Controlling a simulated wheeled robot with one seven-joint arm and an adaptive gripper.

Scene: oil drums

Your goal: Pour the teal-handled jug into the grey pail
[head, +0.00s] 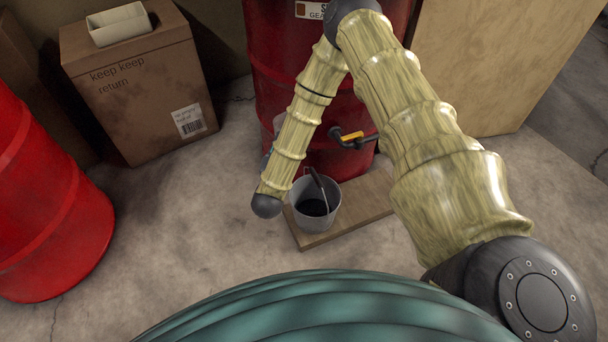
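The grey pail (327,220) stands upright on a wooden board below the tap of the middle red drum. Dark stuff shows inside it, and a dark bar slants up out of its mouth. My forearm comes down just left of the pail and ends in a dark rounded wrist joint. My gripper's fingers do not show; they are hidden behind the arm. A small pale and bluish patch (278,125) shows behind the forearm, left of the tap. It may be part of the teal-handled jug, but too little shows to tell, or to say whether it is held.
The middle red drum (277,52) has a tap with a yellow lever (351,135). The wooden board (365,198) lies on bare concrete. Another red drum (45,195) stands left. A cardboard box (135,90) carries a cream tray (122,28). A large tan box (500,60) stands right.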

